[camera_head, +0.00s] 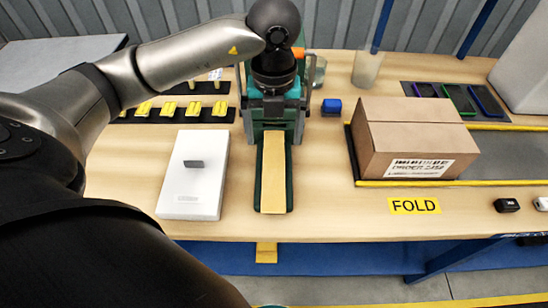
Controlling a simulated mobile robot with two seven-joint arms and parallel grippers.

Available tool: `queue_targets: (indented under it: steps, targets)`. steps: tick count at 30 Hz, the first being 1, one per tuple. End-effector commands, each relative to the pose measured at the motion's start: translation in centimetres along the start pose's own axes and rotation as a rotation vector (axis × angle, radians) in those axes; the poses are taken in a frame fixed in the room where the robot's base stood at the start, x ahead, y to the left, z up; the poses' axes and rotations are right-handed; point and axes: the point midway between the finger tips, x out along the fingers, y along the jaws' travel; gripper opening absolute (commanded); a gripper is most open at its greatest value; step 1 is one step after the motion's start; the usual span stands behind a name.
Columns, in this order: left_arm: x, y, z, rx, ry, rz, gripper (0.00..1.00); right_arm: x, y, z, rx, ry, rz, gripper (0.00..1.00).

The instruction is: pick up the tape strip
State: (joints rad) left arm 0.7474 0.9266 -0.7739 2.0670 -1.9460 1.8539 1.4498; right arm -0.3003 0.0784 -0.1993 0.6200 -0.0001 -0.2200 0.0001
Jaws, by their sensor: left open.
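The tan tape strip (273,172) lies lengthwise on a dark green, narrow bed that runs from the green dispenser (308,100) toward the table's front edge. My left gripper (275,122) is over the far end of the strip, in front of the dispenser. It is open, pointing down, with nothing seen held in it. The wrist hides much of the dispenser and the strip's far end. Whether the fingers touch the strip, I cannot tell. My right gripper is not in view.
A white box (195,185) lies left of the strip. A brown carton (413,135) stands to the right, behind a yellow FOLD label (414,206). A blue block (331,106) sits beside the dispenser. Bare table lies between the strip and the carton.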

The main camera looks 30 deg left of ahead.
Motion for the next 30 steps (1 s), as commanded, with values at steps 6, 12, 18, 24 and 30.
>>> queue_targets:
  steps: [6,12,18,24,30]
  targets:
    - [3.1,0.0,0.0,0.001,0.002,-0.001,0.97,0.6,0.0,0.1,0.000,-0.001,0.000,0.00]
    - [4.5,0.0,0.0,0.002,0.004,0.000,0.97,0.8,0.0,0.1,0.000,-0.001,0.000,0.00]
    - [7.6,0.0,0.2,0.002,0.003,0.000,0.97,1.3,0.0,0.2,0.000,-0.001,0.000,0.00]
    - [8.7,0.0,0.3,0.003,0.001,-0.002,0.97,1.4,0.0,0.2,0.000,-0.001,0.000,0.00]
    - [8.6,0.0,0.3,0.003,0.001,-0.003,0.94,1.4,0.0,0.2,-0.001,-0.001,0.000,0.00]
